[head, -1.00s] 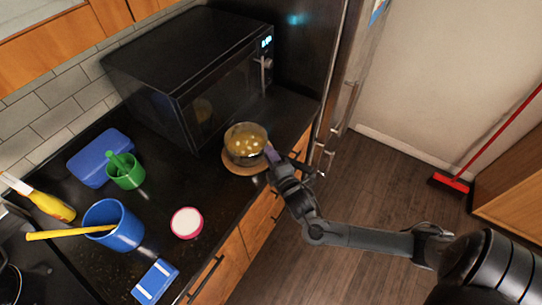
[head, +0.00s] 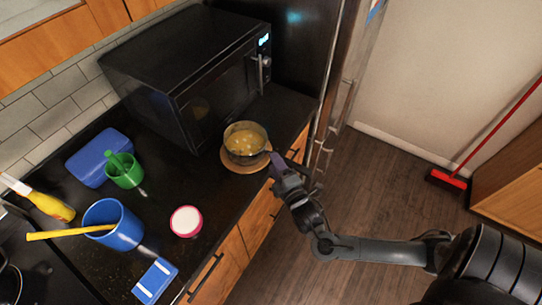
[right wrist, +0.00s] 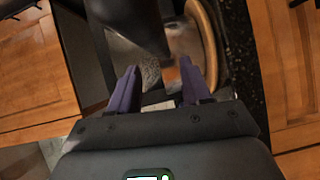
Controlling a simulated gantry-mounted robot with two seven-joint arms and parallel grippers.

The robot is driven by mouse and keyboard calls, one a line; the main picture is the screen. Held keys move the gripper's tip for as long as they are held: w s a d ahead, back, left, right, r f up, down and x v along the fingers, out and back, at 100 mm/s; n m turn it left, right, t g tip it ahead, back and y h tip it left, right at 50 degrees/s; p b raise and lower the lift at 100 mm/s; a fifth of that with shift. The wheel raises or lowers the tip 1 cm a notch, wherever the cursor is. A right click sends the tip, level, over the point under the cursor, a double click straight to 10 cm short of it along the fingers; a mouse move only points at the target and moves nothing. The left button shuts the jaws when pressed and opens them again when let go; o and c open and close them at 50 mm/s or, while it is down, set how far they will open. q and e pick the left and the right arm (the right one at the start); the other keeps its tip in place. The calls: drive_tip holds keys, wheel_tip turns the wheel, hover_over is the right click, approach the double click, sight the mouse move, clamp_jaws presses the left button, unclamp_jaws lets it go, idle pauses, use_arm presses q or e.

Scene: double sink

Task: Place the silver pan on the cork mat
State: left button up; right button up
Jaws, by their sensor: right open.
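The silver pan (head: 246,150) sits upright on the round cork mat (head: 240,170) on the counter in front of the microwave. It holds a yellowish filling with pale pieces. The cork mat's rim shows around the pan's lower side, and it also shows in the right wrist view (right wrist: 208,45). My right gripper (head: 275,162) is just to the right of the pan, near the counter's edge. In the right wrist view its two purple fingers (right wrist: 158,88) are apart with nothing held between them. My left gripper is not in view.
The black microwave (head: 190,75) stands behind the pan. A green cup (head: 124,172), a blue container (head: 116,228), a pink-rimmed round tub (head: 186,221) and a blue box (head: 155,281) stand to the left. The fridge (head: 335,90) is close on the right.

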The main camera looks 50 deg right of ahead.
drive_tip(key=s+a+f+m+g+y, duration=0.5)
drive_tip(key=s+a+m+g+y, duration=0.15)
drive_tip(key=s+a, duration=0.35)
drive_tip(key=s+a+m+g, duration=0.3)
drive_tip(key=s+g, duration=0.3)
drive_tip(key=s, duration=0.2)
drive_tip(key=shift+s+a+r+m, duration=0.2)
drive_tip(key=shift+s+m, duration=0.1)
drive_tip(key=shift+m, duration=0.45)
